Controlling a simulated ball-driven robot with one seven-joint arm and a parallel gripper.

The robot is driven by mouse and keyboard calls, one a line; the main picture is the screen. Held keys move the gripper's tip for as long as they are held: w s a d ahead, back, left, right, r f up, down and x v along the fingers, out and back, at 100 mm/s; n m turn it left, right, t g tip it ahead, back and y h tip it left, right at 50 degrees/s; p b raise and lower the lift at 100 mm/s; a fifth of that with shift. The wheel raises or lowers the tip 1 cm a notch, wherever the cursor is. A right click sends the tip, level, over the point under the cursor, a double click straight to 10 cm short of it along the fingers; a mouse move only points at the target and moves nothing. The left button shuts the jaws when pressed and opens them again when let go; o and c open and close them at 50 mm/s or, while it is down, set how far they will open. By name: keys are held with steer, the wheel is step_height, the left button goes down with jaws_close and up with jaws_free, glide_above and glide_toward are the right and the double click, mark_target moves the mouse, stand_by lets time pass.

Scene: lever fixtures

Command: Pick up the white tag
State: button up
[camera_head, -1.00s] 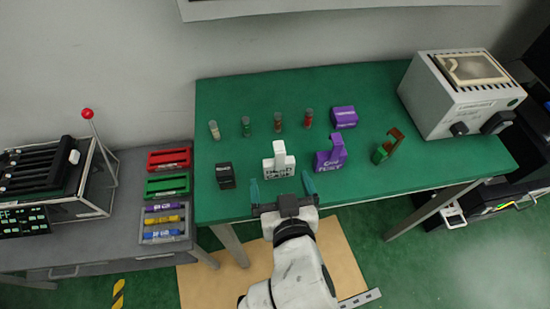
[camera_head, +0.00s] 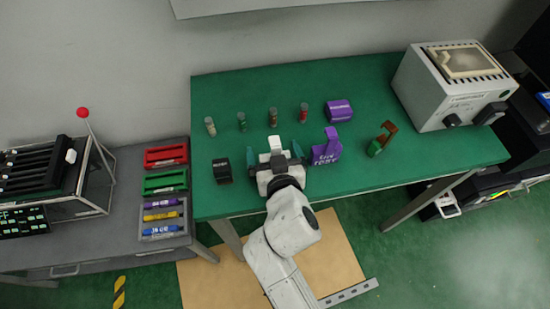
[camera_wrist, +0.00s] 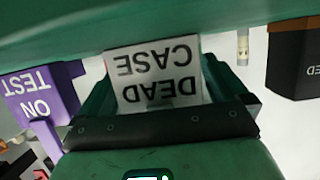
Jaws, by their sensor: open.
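The white tag (camera_head: 275,143) stands on the green table, its upright stem showing beyond my gripper in the head view. The wrist view shows the white tag's face (camera_wrist: 155,75) close up, with "DEAD CASE" upside down. My gripper (camera_head: 274,155) is open, with one teal finger on either side of the tag. In the wrist view my gripper (camera_wrist: 165,90) has its dark bar across the lower part of the picture, in front of the tag. Much of the tag's base is hidden by the gripper in the head view. Contact between fingers and tag cannot be told.
A purple tag (camera_head: 326,152) marked "ON TEST" stands close to the right. A black block (camera_head: 222,171) stands to the left. Several small vials (camera_head: 273,117) line up behind. A green and brown piece (camera_head: 381,140) and a grey machine (camera_head: 440,90) are further right.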

steer(key=shift+c, duration=0.2)
steer(key=c, duration=0.9)
steer(key=shift+r, duration=0.15)
